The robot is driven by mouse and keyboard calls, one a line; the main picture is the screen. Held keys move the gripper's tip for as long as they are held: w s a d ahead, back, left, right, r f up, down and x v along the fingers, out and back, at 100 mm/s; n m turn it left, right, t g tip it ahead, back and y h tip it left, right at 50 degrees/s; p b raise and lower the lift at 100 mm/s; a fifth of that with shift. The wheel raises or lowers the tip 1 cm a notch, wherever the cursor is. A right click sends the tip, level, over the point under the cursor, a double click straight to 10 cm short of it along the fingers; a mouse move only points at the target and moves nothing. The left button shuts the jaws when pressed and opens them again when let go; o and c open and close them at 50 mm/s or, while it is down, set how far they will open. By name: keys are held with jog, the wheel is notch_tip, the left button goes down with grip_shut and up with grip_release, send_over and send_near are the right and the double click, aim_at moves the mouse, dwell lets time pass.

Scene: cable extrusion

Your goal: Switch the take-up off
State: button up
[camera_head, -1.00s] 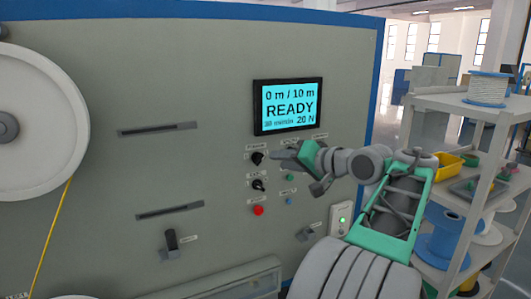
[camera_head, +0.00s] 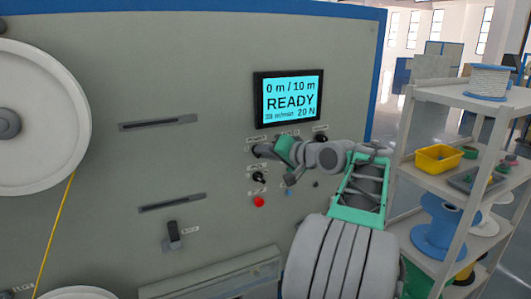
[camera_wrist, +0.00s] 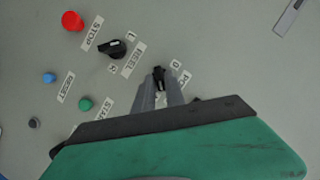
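My gripper (camera_head: 258,151) is at the upper black selector knob on the machine's grey front panel, left of my arm and below the screen. In the wrist view its two grey fingertips (camera_wrist: 160,84) stand either side of a black knob (camera_wrist: 159,74), with little gap. I cannot tell whether they press on it. A second black knob (camera_head: 258,177) sits below; it also shows in the wrist view (camera_wrist: 112,48), beside a label that seems to read REEL. The gripped-side label is partly hidden. I cannot read any take-up label.
The screen (camera_head: 289,99) reads READY, 0 m / 10 m. A red stop button (camera_head: 259,202) and blue button (camera_head: 289,193) are below; a green button (camera_wrist: 84,104) is close by. Another knob (camera_head: 321,138) is to the right. A shelf (camera_head: 460,98) stands at right.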

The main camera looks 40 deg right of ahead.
grip_shut()
jog(key=shift+f+n+b, duration=0.1)
jog(key=shift+n+b, duration=0.2)
jog(key=shift+b, duration=0.25)
jog(key=n+h+b, duration=0.2)
jog(key=n+b, duration=0.2)
jog(key=b, duration=0.3)
jog(key=a+n+g+h+b, duration=0.1)
jog(key=n+h+b, duration=0.2)
jog(key=b, duration=0.5)
jog(key=n+g+h+b, duration=0.1)
jog(key=n+h+b, duration=0.2)
jog(key=b, duration=0.5)
jog(key=shift+w+a+n, duration=0.25)
jog(key=shift+n, duration=0.55)
jog(key=shift+o, duration=2.3)
grip_release()
